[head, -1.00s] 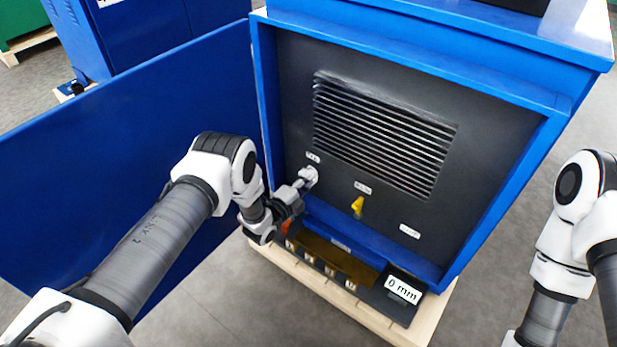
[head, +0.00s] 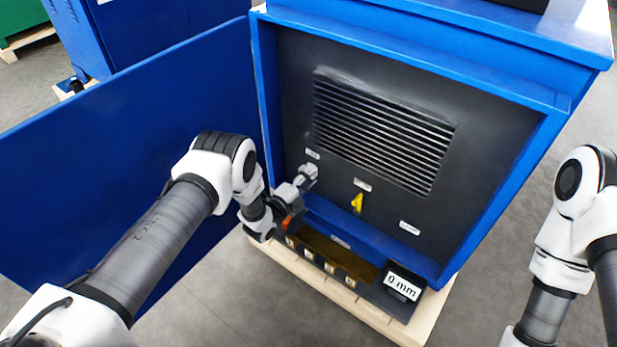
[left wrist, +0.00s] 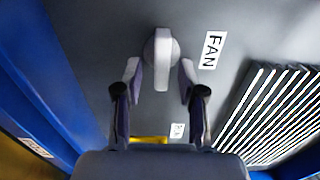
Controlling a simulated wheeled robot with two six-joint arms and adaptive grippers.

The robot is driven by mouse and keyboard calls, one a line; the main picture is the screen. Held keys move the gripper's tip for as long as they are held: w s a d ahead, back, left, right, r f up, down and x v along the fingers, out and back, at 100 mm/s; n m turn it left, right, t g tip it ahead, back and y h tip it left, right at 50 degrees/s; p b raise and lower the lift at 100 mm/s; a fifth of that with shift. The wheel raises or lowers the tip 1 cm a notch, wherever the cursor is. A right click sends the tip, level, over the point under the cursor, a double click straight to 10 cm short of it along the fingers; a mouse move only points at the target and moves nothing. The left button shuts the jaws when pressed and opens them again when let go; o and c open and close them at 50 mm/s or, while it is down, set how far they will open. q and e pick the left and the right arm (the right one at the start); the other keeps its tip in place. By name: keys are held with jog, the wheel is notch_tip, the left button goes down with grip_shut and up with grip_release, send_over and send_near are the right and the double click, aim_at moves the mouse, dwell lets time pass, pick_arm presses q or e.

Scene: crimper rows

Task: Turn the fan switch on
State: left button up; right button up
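The fan switch is a pale grey knob (left wrist: 161,50) with a raised bar, on the dark panel beside a white FAN label (left wrist: 212,50). In the left wrist view the bar runs up and down the picture. In the head view the knob (head: 309,171) shows at the tip of my left gripper (head: 300,184). In the left wrist view the fingers of this gripper (left wrist: 160,77) stand on either side of the bar, with a visible gap on each side. My right gripper is out of view; only the right arm shows at the right edge.
A yellow switch (head: 357,202) sits on the panel to the right, below a louvred vent (head: 383,132). The open blue door (head: 130,150) is at the left. A 0 mm display (head: 403,288) stands at the cabinet's base.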

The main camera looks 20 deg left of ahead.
pick_arm(q)
jog(key=v, duration=1.2)
